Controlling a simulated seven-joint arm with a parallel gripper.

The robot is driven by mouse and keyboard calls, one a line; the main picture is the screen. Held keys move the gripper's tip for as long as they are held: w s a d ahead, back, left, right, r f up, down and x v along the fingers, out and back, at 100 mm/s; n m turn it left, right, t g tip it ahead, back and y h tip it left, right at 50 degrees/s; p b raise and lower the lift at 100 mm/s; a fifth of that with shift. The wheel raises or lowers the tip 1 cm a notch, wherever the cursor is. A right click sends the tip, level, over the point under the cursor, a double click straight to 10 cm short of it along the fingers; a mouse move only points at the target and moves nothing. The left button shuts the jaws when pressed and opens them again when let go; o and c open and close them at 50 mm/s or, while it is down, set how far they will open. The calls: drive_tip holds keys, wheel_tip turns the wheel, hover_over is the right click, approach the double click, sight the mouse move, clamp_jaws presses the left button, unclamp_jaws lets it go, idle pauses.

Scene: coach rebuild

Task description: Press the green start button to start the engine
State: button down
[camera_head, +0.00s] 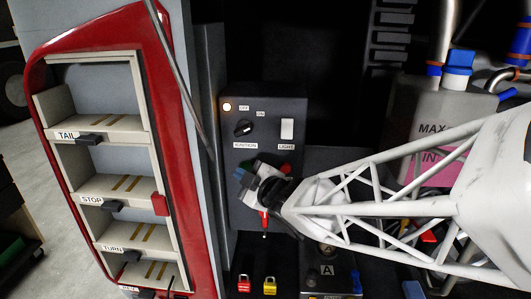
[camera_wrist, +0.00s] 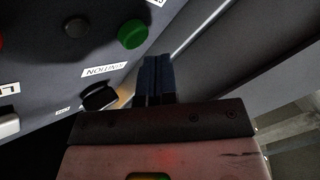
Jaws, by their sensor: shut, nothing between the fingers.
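The green start button (camera_wrist: 132,34) is a round cap on the dark grey control panel (camera_head: 233,208). In the wrist view it lies just up and left of my fingertips; I cannot tell whether they touch it. My gripper (camera_head: 243,176) is in front of the panel's middle, with its blue fingers shut together and empty; they also show in the wrist view (camera_wrist: 157,62). In the head view the gripper largely hides the button row. The ignition knob (camera_head: 243,128) sits above, marked OFF and ON; its setting is hard to read.
A lit lamp (camera_head: 227,106) and a white light switch (camera_head: 287,128) are on the panel. A dark button (camera_wrist: 77,27) sits beside the green one. Left stands a red-framed rack (camera_head: 36,75). Padlocks, red (camera_head: 243,284) and yellow (camera_head: 270,284), are below. A tank (camera_head: 425,105) is right.

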drive_tip(key=shift+w, duration=0.9)
idle(1.2)
drive_tip(key=shift+s, duration=0.9)
drive_tip(key=shift+s, duration=0.1)
idle(0.3)
drive_tip(key=shift+s, duration=2.45)
